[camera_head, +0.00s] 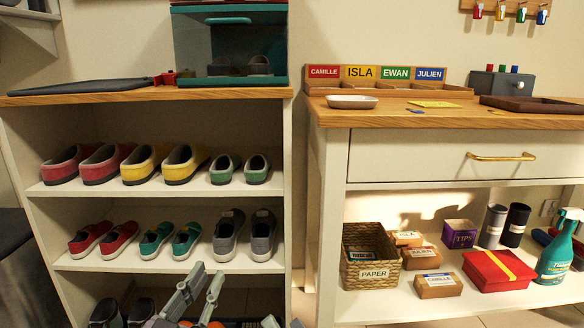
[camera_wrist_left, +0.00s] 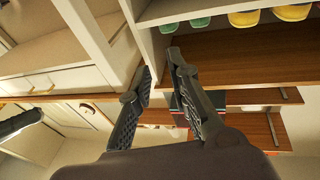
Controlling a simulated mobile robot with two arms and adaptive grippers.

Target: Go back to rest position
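My left gripper (camera_head: 202,290) is low in the head view, in front of the lower part of the shoe shelf. In the left wrist view its two dark fingers (camera_wrist_left: 160,66) stand apart with nothing between them, so it is open and empty. Two small grey tips show at the bottom edge of the head view, right of the left gripper. They may be my right gripper, but too little shows to tell its state.
The shoe shelf (camera_head: 290,190) holds rows of paired shoes. Right of it stands a white cabinet (camera_head: 420,157) with a drawer. A basket (camera_head: 370,284), small boxes, a red box (camera_head: 498,272) and a green spray bottle (camera_head: 556,250) are on its lower shelf.

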